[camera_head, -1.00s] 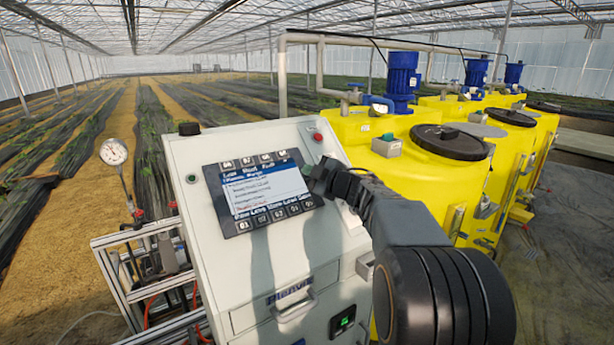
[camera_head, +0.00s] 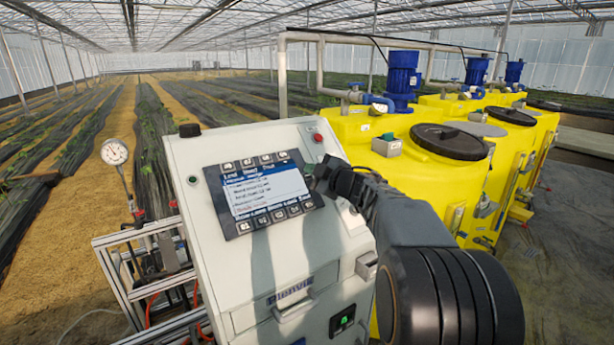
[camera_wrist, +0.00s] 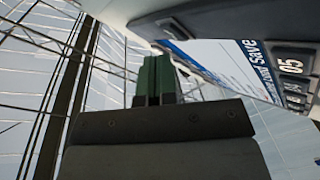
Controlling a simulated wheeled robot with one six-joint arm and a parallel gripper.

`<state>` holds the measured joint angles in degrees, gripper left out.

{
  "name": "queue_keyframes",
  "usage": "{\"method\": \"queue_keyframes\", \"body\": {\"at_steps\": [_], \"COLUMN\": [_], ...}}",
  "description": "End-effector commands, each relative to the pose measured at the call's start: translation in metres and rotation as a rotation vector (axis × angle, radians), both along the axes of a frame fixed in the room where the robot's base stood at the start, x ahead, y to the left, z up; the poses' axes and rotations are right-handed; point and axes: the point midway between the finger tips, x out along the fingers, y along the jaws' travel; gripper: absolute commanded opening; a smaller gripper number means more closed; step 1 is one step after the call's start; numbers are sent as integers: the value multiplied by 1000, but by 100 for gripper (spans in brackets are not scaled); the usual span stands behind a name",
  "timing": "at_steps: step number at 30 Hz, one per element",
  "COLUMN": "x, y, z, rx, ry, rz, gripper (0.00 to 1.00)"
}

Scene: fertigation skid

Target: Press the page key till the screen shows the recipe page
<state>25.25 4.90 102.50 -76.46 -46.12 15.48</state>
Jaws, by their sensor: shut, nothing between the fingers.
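The screen (camera_head: 262,192) is set in the sloped face of a pale grey control cabinet (camera_head: 200,160). It shows a white panel with several text lines and a dark blue title bar; the title is too blurred to read. A row of dark keys runs above the screen and another row of numbered keys (camera_head: 275,215) below it. I cannot tell which is the page key. My gripper (camera_head: 318,180) is shut and empty by the screen's right edge. In the wrist view its green fingertips (camera_wrist: 154,75) are together, with the screen (camera_wrist: 225,65) and a key marked 05 (camera_wrist: 291,66) to their right.
A red button (camera_head: 317,138) sits at the cabinet's top right and a green one (camera_head: 192,180) at its left. Yellow tanks (camera_head: 425,190) with blue motors stand to the right. A pressure gauge (camera_head: 115,152) and metal frame stand left.

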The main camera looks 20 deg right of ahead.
Motion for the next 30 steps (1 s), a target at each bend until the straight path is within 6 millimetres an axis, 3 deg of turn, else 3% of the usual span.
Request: {"method": "queue_keyframes", "body": {"at_steps": [8, 19, 30], "x": [-6, -28, -33], "y": [-1, -6, -6], "z": [9, 36, 37], "rx": [-1, -1, 1], "ry": [-1, -1, 0], "rz": [-1, -1, 1], "gripper": [0, 0, 0]}}
